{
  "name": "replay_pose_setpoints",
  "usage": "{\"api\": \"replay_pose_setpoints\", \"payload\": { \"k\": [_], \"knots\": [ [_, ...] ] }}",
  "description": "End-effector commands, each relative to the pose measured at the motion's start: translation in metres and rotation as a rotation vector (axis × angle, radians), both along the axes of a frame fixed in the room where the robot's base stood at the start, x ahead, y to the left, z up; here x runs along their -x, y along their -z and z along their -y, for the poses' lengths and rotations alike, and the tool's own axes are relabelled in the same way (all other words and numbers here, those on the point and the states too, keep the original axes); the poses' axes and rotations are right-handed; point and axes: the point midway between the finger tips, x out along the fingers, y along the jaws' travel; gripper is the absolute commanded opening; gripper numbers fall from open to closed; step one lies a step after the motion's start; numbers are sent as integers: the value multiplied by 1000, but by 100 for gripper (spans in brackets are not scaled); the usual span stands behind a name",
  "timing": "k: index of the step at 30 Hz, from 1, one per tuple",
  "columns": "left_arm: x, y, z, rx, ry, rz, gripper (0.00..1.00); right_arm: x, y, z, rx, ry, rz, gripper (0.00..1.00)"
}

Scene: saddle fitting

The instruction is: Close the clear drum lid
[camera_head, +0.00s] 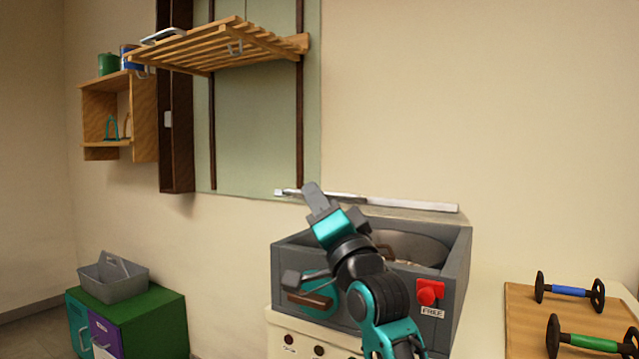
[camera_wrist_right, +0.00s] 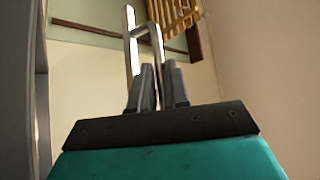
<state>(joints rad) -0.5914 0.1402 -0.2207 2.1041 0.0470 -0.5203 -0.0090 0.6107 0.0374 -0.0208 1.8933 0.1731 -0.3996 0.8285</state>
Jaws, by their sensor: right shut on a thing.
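A grey drum housing (camera_head: 455,262) stands at centre right, open at the top, with a rounded grey drum (camera_head: 425,247) inside. A long pale bar (camera_head: 400,203) lies above its back edge; it seems to be an edge of the raised clear lid, whose pane I cannot make out. My right gripper (camera_head: 313,190) is above the housing's left part, at the bar's left portion. In the right wrist view its fingers (camera_wrist_right: 158,85) are closed on a pale metal handle (camera_wrist_right: 130,45), which seems to belong to the lid. My left gripper is out of view.
A wooden table (camera_head: 522,325) with dumbbell-like tools is at right. A slatted wooden rack (camera_head: 220,45) hangs above left. A green cabinet (camera_head: 150,318) with a grey caddy (camera_head: 125,287) stands lower left.

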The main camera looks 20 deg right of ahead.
Motion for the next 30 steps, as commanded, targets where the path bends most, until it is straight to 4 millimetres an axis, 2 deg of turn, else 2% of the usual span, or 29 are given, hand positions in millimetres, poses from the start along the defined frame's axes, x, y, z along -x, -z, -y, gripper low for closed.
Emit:
{"api": "replay_pose_setpoints", "payload": {
  "k": [1,3,9,15,26,27,30],
  "knots": [
    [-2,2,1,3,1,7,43,-1,16,1,-3,4,-12,0],
    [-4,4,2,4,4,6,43,0,27,0,-2,6,-14,0],
    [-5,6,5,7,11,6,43,3,49,-2,-3,9,-14,0],
    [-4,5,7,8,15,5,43,3,57,-3,-2,11,-16,0],
    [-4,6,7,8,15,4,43,3,57,-2,0,11,-17,0],
    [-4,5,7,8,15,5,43,3,57,-2,0,11,-17,17],
    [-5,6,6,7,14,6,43,4,57,-3,0,11,-15,27]
  ]
}}
